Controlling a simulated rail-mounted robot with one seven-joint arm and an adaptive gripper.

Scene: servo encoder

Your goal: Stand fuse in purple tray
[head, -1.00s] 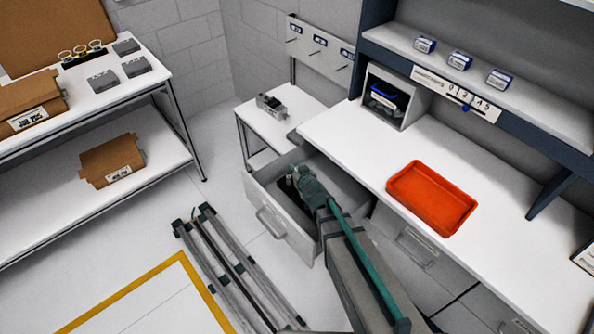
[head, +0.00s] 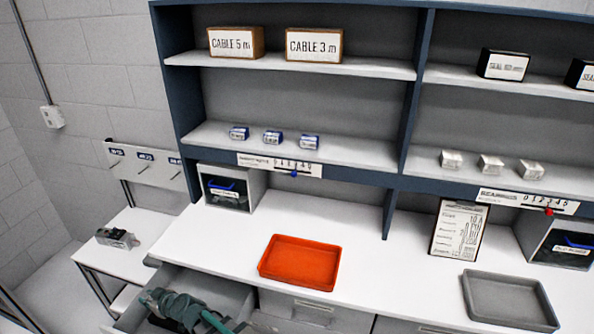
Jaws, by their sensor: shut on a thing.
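My gripper (head: 152,298) shows small at the lower left of the head view, over the open drawer (head: 232,297) under the bench. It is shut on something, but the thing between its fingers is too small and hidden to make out. I cannot pick out a fuse. No purple tray is in view. An orange-red tray (head: 300,263) lies empty on the white bench, to the right of my gripper. A grey tray (head: 508,301) lies empty farther right.
A bin with a blue item (head: 227,187) stands at the bench's left end, and another bin (head: 566,248) at the right. A clipboard (head: 459,228) leans at the back. Shelves with small boxes (head: 272,138) hang above. A side table (head: 125,255) holds a device.

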